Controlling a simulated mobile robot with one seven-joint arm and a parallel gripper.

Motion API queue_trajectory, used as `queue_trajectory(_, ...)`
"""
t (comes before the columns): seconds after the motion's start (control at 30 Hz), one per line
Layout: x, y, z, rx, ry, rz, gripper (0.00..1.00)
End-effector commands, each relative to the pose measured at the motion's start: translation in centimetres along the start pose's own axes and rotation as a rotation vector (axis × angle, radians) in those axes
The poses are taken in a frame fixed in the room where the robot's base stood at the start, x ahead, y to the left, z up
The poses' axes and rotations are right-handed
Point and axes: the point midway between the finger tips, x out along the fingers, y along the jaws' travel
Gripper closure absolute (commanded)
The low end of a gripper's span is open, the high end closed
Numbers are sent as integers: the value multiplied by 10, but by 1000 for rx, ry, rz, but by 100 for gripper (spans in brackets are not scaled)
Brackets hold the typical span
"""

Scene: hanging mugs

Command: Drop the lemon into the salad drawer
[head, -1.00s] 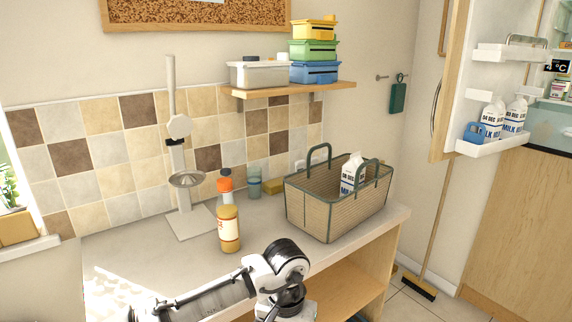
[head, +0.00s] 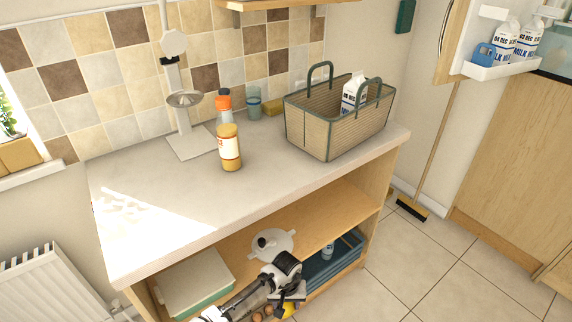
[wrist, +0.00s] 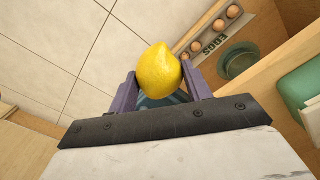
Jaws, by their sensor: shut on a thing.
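A yellow lemon (wrist: 158,70) sits between the two purple fingers of my gripper (wrist: 160,88) in the wrist view. The fingers are shut on its sides. In the head view a small part of the lemon (head: 288,309) shows below my wrist at the bottom edge, in front of the open shelf under the counter. The gripper's fingers are hidden there. I cannot make out a salad drawer for certain. A translucent bin (head: 556,62) shows partly in the fridge at the right edge of the head view.
A wooden egg holder (wrist: 222,28) lies close beside the lemon. The counter (head: 150,205) bears a basket (head: 330,135) and a bottle (head: 229,148). A blue crate (head: 345,245) is on the lower shelf. The fridge door (head: 450,50) stands open. Floor (head: 440,265) at right is clear.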

Motion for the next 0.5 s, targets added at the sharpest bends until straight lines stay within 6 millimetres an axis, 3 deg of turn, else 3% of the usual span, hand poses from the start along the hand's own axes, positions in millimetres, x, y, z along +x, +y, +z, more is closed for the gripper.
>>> queue_trajectory(0.2, -2, -3, -1, 2, 2, -6, 76)
queue_trajectory(0.3, 14, -2, -1, -1, 1, -2, 76)
queue_trajectory(0.5, 23, -2, -1, -2, 1, -1, 76)
